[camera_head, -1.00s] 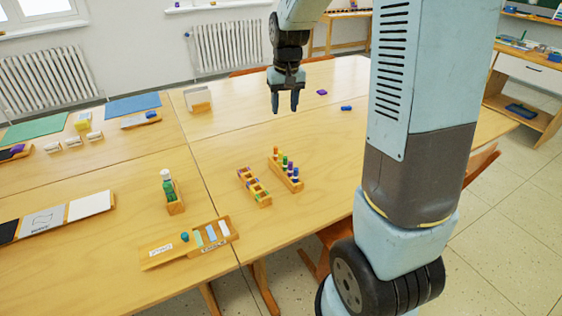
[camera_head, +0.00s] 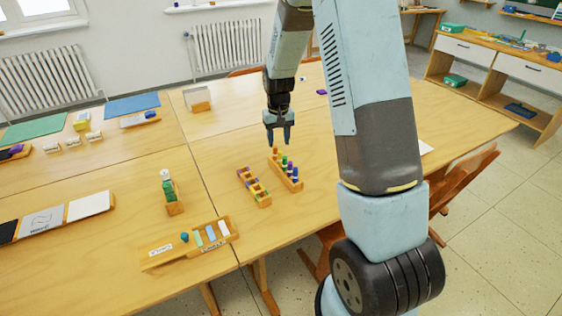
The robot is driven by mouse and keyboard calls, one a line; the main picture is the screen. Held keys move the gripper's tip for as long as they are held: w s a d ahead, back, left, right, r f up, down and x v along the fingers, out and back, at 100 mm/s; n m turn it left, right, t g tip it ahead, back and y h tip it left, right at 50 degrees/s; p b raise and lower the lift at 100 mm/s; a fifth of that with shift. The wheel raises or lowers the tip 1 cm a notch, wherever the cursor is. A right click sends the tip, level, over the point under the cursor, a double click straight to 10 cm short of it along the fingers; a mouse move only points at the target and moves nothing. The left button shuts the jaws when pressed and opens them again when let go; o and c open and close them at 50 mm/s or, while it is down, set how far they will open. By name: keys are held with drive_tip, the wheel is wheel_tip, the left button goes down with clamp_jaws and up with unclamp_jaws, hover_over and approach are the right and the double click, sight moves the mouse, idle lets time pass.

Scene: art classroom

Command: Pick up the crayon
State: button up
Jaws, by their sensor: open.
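A wooden holder (camera_head: 298,187) on the table carries a row of upright, coloured crayon-like pegs. At its far end is an orange peg (camera_head: 275,152); a purple one (camera_head: 295,172) stands near the close end. I cannot tell which one is the crayon meant. My gripper (camera_head: 278,140) points down, open and empty, above the holder's far end, with its fingertips close over the orange peg in the picture. I cannot tell whether they touch it.
A second wooden rack (camera_head: 262,203) with coloured pieces stands just left of the holder. A green bottle (camera_head: 168,188) in a wooden stand and a tray (camera_head: 160,258) with chalk-like sticks are further left.

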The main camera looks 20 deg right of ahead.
sight(280, 152)
drive_tip(key=shift+s+d+f, duration=0.1)
drive_tip(key=shift+d+f, duration=0.05)
drive_tip(key=shift+f, duration=3.35)
drive_tip(key=shift+c, duration=0.3)
clamp_jaws()
